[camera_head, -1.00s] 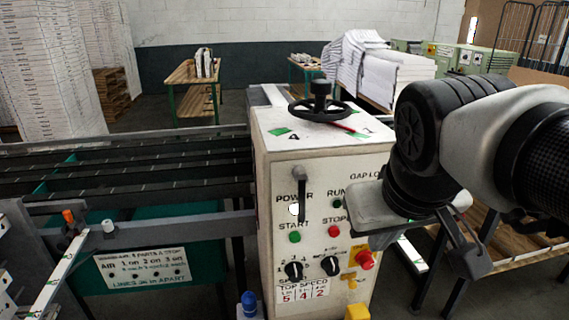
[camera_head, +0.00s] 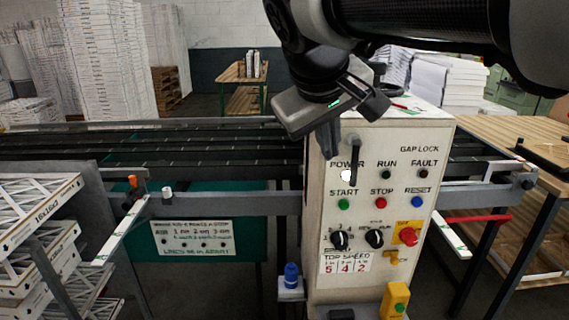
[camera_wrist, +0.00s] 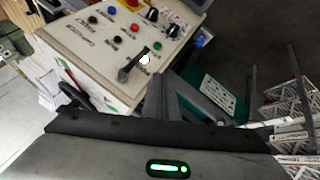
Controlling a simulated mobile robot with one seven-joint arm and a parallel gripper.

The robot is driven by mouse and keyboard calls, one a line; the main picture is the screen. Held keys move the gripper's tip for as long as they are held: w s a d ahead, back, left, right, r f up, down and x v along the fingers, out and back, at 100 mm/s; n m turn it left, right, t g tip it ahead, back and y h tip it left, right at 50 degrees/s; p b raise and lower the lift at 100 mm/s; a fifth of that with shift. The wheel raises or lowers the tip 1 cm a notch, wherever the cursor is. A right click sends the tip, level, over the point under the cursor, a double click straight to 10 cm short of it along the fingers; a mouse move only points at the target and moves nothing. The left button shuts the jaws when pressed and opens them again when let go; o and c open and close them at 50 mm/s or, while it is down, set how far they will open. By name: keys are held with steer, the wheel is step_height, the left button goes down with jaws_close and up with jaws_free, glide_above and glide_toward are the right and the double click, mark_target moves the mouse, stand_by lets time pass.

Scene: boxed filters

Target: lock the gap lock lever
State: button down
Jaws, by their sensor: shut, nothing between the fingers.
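The white control cabinet (camera_head: 382,210) shows a dark lever (camera_head: 354,158) at the upper left of its front panel, between the POWER and RUN labels. The lever hangs about straight down from its upper end. The GAP LOCK label is printed at the panel's upper right. In the wrist view the lever (camera_wrist: 132,66) shows as a dark bar near the white light. My gripper (camera_head: 328,145) is shut and empty, pointing down just left of the lever at the panel's upper left corner. Whether it touches the cabinet I cannot tell. My arm hides most of the cabinet top and handwheel.
A red emergency button (camera_head: 408,236), selector knobs and several coloured buttons sit below the lever. A rail (camera_head: 215,204) runs left, and a blue-capped post (camera_head: 291,275) stands by the cabinet's lower left. Stacked filters (camera_head: 35,235) stand left; a wooden table (camera_head: 510,140) is at right.

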steer(key=shift+f, duration=0.1)
steer(key=shift+w+d+f, duration=0.95)
steer(key=shift+w+f, duration=0.3)
steer(key=shift+f, duration=0.1)
steer(key=shift+w+d+f, duration=0.9)
steer(key=shift+w+f, duration=0.35)
steer(key=shift+f, duration=0.05)
steer(key=shift+w+d+f, duration=0.95)
steer(key=shift+w+f, duration=0.3)
steer(key=shift+f, duration=0.1)
steer(key=shift+w+f, duration=0.1)
steer(key=shift+b, duration=0.35)
steer(key=shift+d+h, duration=0.1)
steer(key=shift+h, duration=0.4)
